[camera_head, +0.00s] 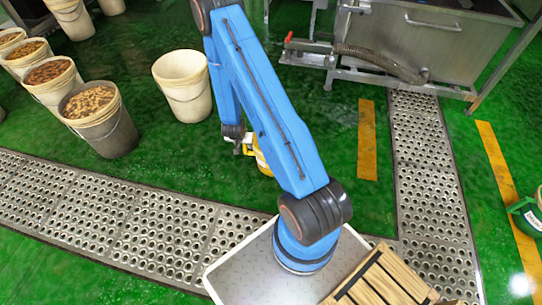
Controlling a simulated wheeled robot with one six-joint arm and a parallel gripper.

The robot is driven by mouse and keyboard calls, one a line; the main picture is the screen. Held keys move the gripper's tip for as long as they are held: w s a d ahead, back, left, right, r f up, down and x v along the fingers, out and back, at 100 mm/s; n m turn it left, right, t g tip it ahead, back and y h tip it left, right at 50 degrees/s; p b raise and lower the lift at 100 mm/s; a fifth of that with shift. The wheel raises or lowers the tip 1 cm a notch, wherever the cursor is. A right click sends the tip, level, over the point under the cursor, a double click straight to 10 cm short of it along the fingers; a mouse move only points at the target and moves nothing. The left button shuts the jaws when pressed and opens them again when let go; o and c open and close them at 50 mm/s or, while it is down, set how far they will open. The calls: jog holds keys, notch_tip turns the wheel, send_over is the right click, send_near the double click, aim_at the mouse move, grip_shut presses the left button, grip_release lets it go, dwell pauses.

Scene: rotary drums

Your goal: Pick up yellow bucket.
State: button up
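The yellow bucket (262,162) stands on the green floor near the middle of the view, mostly hidden behind my blue arm.
An empty cream bucket (183,88) stands left of my arm. Several filled buckets, one a grey bucket (101,120), stand further left. A metal tank (448,45) is at the back right. A perforated drain strip (110,212) crosses the floor. A green container (528,214) is at the right edge.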

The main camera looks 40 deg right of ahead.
aim_at(244, 147)
jog(key=shift+w+x, duration=0.1)
jog(key=shift+x, duration=1.4)
jog(key=shift+w+x, duration=0.15)
jog(key=shift+x, duration=1.3)
jog(key=shift+r, duration=0.1)
grip_shut()
